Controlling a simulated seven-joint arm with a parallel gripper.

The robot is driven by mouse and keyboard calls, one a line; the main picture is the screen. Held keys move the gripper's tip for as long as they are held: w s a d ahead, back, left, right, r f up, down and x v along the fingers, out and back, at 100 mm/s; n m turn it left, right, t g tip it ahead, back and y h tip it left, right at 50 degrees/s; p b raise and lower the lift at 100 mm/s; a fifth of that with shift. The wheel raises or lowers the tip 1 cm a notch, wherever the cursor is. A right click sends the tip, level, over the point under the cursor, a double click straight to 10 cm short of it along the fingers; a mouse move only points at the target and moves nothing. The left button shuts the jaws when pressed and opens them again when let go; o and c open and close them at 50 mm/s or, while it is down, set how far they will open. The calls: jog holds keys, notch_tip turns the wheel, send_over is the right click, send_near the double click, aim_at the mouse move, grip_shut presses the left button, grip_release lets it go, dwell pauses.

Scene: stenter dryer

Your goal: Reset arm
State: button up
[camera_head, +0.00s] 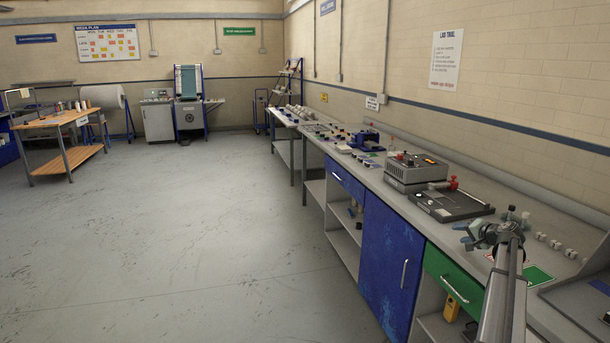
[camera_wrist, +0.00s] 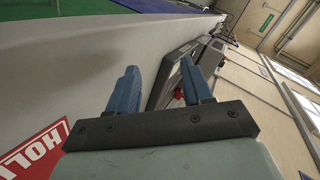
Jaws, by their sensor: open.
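My gripper (camera_wrist: 165,82) is open in the wrist view, its two blue fingers apart with nothing between them. In the head view my arm rises from the bottom right over the long workbench, and my gripper (camera_head: 470,236) shows small near the bench's front edge. It is close to the black flat device with a red knob (camera_head: 446,201). Part of that device seems to show beyond the fingers in the wrist view (camera_wrist: 178,82). Whether the fingers are clear of the bench top cannot be told exactly, but no contact is visible.
The workbench (camera_head: 343,165) runs along the right wall. A grey control box (camera_head: 416,170) stands behind the black device. Small metal pieces (camera_head: 556,245) and a green sheet (camera_head: 537,276) lie near my arm. A red-white label (camera_wrist: 35,150) lies below my gripper. The floor left is free.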

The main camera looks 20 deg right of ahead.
jog(key=w+a+f+t, duration=0.2)
jog(key=w+a, duration=0.3)
jog(key=a, duration=0.1)
jog(key=a+f+n+g+y, duration=0.2)
jog(key=a+f+g+y, duration=0.1)
jog(key=a+f, duration=1.15)
jog(key=s+a+f+n+g+y, duration=0.1)
jog(key=s+a+f+n+g, duration=0.15)
jog(key=s+a+f, duration=0.65)
jog(key=s+a+f+n+g+y, duration=0.1)
jog(key=s+a+f+g, duration=0.25)
jog(key=a+f, duration=1.1)
jog(key=s+a+f+n+g+h, duration=0.1)
jog(key=s+a+f+n+g, duration=0.15)
jog(key=s+a+f, duration=0.45)
jog(key=s+a+f+n+g, duration=0.1)
jog(key=s+a+f+g, duration=0.3)
jog(key=s+a, duration=0.65)
jog(key=s+a+f+n+g+h, duration=0.1)
jog(key=s+g, duration=0.4)
jog(key=s, duration=2)
jog(key=f+n+h, duration=0.1)
jog(key=n+h, duration=0.1)
jog(key=shift+a+n+h, duration=0.25)
jog(key=shift+n+h, duration=0.05)
jog(key=shift+h, duration=0.1)
